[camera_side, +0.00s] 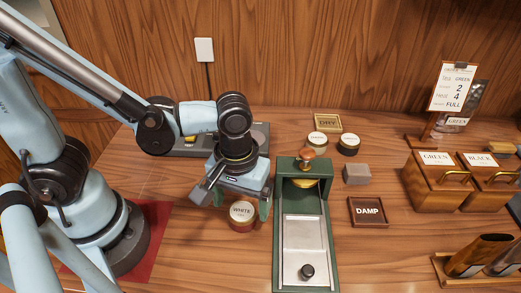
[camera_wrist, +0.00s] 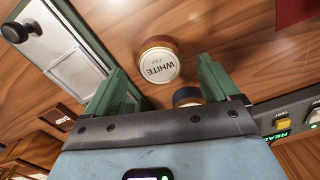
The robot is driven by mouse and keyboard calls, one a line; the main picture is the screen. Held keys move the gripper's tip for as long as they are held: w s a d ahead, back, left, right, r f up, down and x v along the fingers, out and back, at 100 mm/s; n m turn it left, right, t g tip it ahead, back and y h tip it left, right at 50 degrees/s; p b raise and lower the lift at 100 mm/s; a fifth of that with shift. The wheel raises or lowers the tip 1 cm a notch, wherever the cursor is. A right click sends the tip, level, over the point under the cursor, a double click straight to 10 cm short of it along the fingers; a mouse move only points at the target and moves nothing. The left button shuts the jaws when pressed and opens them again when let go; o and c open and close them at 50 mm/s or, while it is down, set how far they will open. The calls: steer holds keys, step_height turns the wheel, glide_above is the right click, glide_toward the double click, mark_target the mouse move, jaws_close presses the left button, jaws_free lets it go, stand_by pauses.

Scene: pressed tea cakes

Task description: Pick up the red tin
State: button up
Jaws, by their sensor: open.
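The red tin (camera_side: 242,216) has a pale lid marked WHITE and stands upright on the wooden table, left of the green press. It also shows in the wrist view (camera_wrist: 158,62), with a red side and a gold-coloured rim. My gripper (camera_side: 240,203) is over the tin with its green fingers spread and empty. In the wrist view the fingers of my gripper (camera_wrist: 162,72) are to either side of the tin's lower edge, apart from it. A dark blue tin (camera_wrist: 187,96) is close by, partly hidden by my gripper; it is hidden in the side view.
The green press (camera_side: 307,235) with a metal plate stands close on the right. Beyond it are a grey block (camera_side: 356,174), a DAMP tray (camera_side: 368,212), two more tins (camera_side: 317,139) and a DRY tray (camera_side: 327,122). Tea boxes (camera_side: 432,185) stand far right. A grey device (camera_side: 262,135) sits behind my gripper.

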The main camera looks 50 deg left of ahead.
steer(key=shift+f, duration=1.3)
steer(key=c, duration=1.2)
steer(key=shift+o, duration=0.2)
steer(key=shift+r, duration=0.15)
